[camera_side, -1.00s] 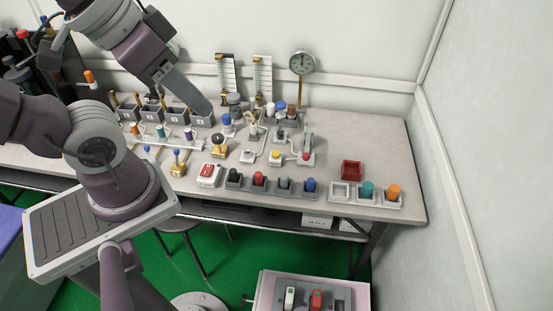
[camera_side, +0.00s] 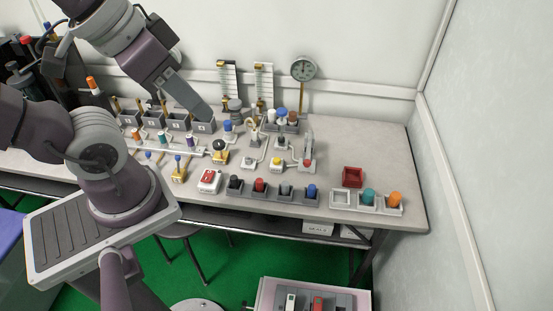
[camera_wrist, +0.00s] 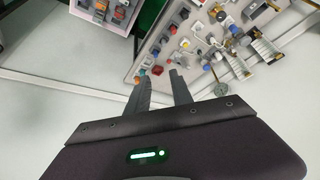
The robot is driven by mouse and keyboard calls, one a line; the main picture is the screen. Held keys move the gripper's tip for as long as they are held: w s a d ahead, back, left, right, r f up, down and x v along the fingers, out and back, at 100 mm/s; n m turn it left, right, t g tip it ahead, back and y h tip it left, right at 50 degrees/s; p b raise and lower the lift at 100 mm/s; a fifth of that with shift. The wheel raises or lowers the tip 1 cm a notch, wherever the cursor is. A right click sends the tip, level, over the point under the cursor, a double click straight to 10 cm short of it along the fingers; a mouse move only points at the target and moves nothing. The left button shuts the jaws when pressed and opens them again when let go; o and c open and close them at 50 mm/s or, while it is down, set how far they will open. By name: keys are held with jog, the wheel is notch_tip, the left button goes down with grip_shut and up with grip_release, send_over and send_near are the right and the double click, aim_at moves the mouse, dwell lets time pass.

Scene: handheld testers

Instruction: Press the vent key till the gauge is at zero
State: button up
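The round dial gauge (camera_side: 303,68) stands on a brass post at the back of the bench; its reading is too small to tell. It also shows in the wrist view (camera_wrist: 221,90). A small white base with a yellow button (camera_side: 277,161) sits in front of it, and a unit with a red knob and grey lever (camera_side: 308,160) stands just right. I cannot tell which part is the vent key. My gripper (camera_side: 206,114) hangs over the back left of the bench, apart from these. In the wrist view its two fingers (camera_wrist: 158,76) are apart with nothing between them.
A row of coloured knobs (camera_side: 270,191) lines the front edge. A red box (camera_side: 352,176) and a white tray (camera_side: 337,200) with teal and orange pieces are at the right. Numbered grey bins (camera_side: 180,122) stand near my gripper. The back right of the bench is clear.

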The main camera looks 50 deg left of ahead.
jog(key=shift+n+g, duration=0.3)
jog(key=shift+g, duration=0.5)
jog(key=w, duration=0.2)
jog(key=w+a, duration=0.1)
jog(key=w, duration=0.4)
jog(key=shift+w+a+f, duration=0.1)
jog(key=shift+w+a, duration=0.15)
jog(key=shift+w, duration=0.15)
grip_shut()
jog(key=n+g, duration=0.1)
jog(key=g, duration=0.4)
send_over(278, 159)
jog(key=w, duration=0.1)
notch_tip(278, 159, down, 26)
jog(key=shift+w+a+f, duration=0.1)
jog(key=shift+a+f, duration=0.05)
jog(key=shift+a, duration=0.05)
jog(key=shift+s+f, duration=0.2)
jog(key=shift+f, duration=1.55)
jog(key=shift+s+f, duration=0.15)
jog(key=shift+f, duration=1.55)
jog(key=shift+d+f, duration=0.1)
jog(key=shift+f, duration=0.05)
